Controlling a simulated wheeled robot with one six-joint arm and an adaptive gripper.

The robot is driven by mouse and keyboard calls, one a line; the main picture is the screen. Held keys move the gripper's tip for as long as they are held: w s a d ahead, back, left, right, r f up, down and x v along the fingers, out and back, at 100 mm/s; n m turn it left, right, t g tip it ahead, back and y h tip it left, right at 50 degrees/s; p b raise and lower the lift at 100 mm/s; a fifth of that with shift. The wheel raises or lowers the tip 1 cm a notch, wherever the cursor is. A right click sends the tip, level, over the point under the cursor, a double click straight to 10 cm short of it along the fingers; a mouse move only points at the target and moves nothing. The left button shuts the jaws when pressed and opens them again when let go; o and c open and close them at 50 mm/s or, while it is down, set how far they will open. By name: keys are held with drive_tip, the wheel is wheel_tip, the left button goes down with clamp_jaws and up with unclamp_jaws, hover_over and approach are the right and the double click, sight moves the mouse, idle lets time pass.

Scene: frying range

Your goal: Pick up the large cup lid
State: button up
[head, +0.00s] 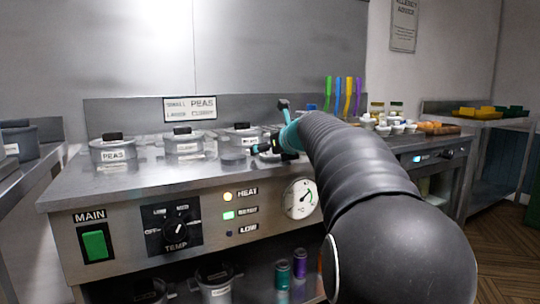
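My gripper (275,146) is small in the head view, low over the back half of the steel counter, with dark and teal parts. Whether its fingers are open or shut is too small to tell. I cannot tell for sure which thing is the large cup lid. A flat grey disc (232,159) lies on the counter left of my gripper. Three lidded grey pots with black knobs stand behind and left: a left pot (112,151) labelled PEAS, a middle pot (183,144) and a right pot (241,134) close to my gripper. My arm hides the counter to the right.
A sign (190,108) stands behind the pots. Coloured utensils (349,94), jars (377,109) and small white cups (383,130) stand farther right. Lower shelf holds more pots and a teal cylinder (283,274).

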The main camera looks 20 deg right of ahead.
drive_tip(key=c, duration=0.7)
